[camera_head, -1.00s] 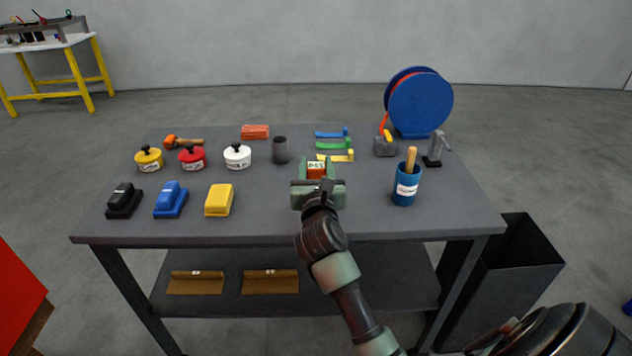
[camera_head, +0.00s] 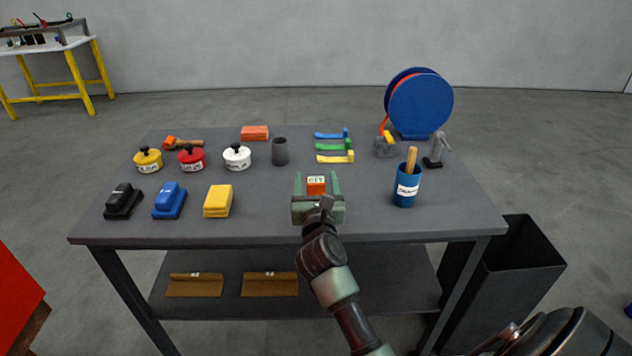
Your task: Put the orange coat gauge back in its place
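The orange coat gauge (camera_head: 316,186) is a small orange block with a white label. It sits at the middle right of the grey table, near its front half. My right gripper (camera_head: 317,184) is open around it, with one finger on each side and a gap visible at both sides. The gauge appears to rest on the table, though its lower part is hidden by the gripper body. Any marking under it is hidden. My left gripper is out of view.
Green, blue and yellow hooked tools (camera_head: 335,145) lie behind the gauge. A dark cup (camera_head: 280,151) stands behind left, a blue labelled cup (camera_head: 406,188) to the right. A yellow block (camera_head: 218,201) lies left. The table (camera_head: 268,205) is bare between it and my gripper.

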